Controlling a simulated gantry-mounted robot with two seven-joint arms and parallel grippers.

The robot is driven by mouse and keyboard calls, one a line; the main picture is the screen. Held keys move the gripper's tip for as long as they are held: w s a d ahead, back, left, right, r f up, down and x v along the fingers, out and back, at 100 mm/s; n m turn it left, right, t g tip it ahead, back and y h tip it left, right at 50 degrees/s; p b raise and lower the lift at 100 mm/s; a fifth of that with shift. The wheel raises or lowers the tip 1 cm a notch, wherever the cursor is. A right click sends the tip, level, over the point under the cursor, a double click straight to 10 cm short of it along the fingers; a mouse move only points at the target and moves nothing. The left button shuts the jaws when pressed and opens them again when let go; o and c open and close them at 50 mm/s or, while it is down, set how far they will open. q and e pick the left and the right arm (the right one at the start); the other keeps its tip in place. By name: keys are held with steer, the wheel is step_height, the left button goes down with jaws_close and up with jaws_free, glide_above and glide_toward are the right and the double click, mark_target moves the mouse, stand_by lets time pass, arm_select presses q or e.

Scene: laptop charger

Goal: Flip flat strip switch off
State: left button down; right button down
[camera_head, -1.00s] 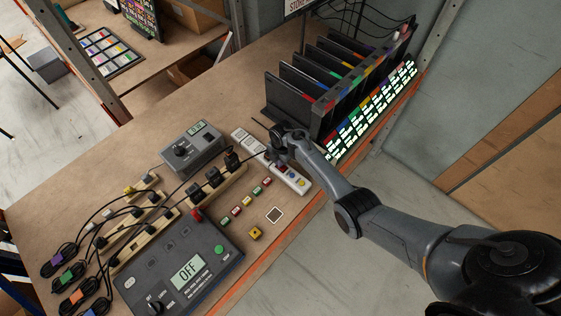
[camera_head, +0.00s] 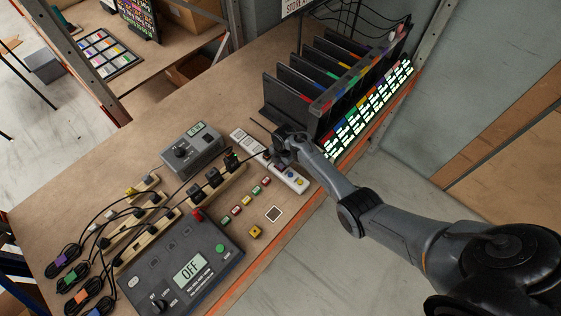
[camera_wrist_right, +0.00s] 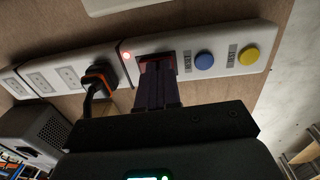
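The flat white power strip (camera_head: 293,180) lies on the bench, with its left part also showing (camera_head: 241,137). In the right wrist view the strip (camera_wrist_right: 221,61) has several sockets, a black plug with an orange ring (camera_wrist_right: 98,80), a lit red light (camera_wrist_right: 126,56), a blue button (camera_wrist_right: 204,60) and a yellow button (camera_wrist_right: 249,56). My right gripper (camera_wrist_right: 158,66) is over the strip, its fingertips at the dark switch area between the light and the blue button. The fingers look close together and hide most of the switch. My left gripper is not in view.
A grey tester box (camera_head: 191,147) and a large console reading OFF (camera_head: 187,268) stand to the left. Cream strips (camera_head: 150,233) with black plugs and cables lie there too. A divider rack (camera_head: 335,85) stands behind the arm. Small coloured buttons (camera_head: 245,200) sit in front.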

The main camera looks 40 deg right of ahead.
steer(key=shift+s, duration=0.15)
steer(key=shift+r+p, duration=0.6)
steer(key=shift+p, duration=0.25)
step_height(320, 180, up, 4)
steer(key=p, duration=0.3)
steer(key=shift+f, duration=0.2)
step_height(320, 180, up, 9)
steer(key=shift+s, duration=0.3)
steer(key=shift+r, duration=0.1)
